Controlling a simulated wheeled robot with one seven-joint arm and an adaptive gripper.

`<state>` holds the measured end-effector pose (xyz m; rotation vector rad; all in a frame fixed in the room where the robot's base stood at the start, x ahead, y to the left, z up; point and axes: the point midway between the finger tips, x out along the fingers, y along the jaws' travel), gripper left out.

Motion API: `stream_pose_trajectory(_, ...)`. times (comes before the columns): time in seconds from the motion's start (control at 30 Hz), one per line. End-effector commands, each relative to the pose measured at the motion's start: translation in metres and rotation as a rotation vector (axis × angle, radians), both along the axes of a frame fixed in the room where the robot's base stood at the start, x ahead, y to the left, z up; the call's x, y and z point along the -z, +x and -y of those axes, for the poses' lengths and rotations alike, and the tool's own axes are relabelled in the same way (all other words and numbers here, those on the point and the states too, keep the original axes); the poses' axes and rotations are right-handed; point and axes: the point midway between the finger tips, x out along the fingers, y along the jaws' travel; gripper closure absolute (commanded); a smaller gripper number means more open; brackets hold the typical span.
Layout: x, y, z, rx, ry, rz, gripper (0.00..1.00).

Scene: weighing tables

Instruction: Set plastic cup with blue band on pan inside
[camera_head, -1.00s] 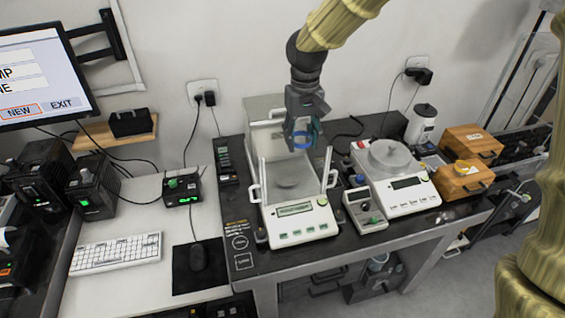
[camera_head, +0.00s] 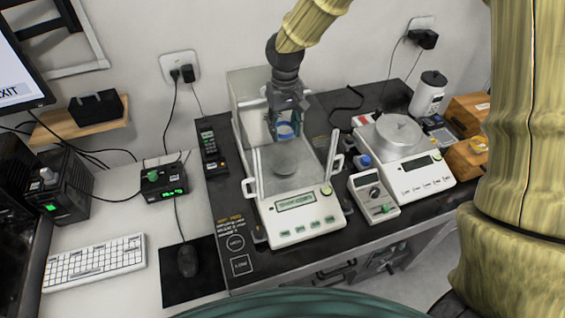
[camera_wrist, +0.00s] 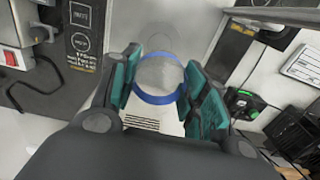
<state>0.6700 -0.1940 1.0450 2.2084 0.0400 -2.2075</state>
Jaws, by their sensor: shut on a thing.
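The plastic cup with a blue band (camera_head: 285,131) is between the fingers of my gripper (camera_head: 284,128). In the wrist view the cup (camera_wrist: 158,78) looks clear, its blue band showing as a ring, and teal finger pads of my gripper (camera_wrist: 160,88) press on both sides. The round pan (camera_head: 285,168) sits inside the balance with glass walls (camera_head: 296,224). The cup appears above and behind the pan in the head view, apart from it. The exact height over the pan is hard to tell.
Glass walls with white handles (camera_head: 250,189) flank the pan. A second balance (camera_head: 403,150) with a round lid stands at the right, with a small control box (camera_head: 374,195) between. A keyboard (camera_head: 94,262) and a mouse (camera_head: 188,259) lie at the left.

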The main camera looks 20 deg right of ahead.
Motion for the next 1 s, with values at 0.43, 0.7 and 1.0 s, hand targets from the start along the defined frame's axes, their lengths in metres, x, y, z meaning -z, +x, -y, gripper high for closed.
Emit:
stream_pose_trajectory(0.43,0.052,-0.001,-0.001,-0.002,0.001,-0.001,0.71)
stream_pose_trajectory(0.7,0.064,0.000,-0.002,-0.003,0.000,0.001,0.71)
stream_pose_trajectory(1.0,0.093,0.000,-0.002,-0.004,-0.001,-0.001,0.71)
